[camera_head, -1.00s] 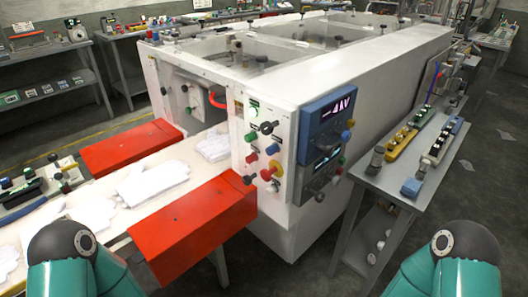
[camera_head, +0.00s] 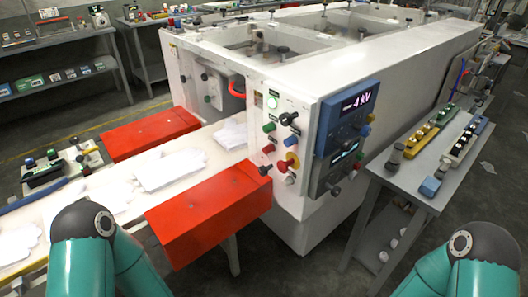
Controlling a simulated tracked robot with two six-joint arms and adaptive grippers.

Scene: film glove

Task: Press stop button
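The white machine (camera_head: 395,65) stands in the middle, with a control panel on its near end face. The panel carries a lit green button (camera_head: 273,100), a black knob (camera_head: 289,118), a red button (camera_head: 269,148) and a larger knob on a yellow base (camera_head: 292,160), among several other small controls. Labels are too small to read, so I cannot tell which control is the stop button. Teal links of my two arms show at the bottom left and bottom right. Both of my grippers are out of view, and nothing of mine touches the panel.
Two red covers (camera_head: 209,212) flank a pale conveyor (camera_head: 62,207) carrying white gloves (camera_head: 165,170). A blue display unit (camera_head: 348,115) is beside the panel. A grey side table (camera_head: 400,175) with coloured blocks stands at right. Grey floor is open at lower right.

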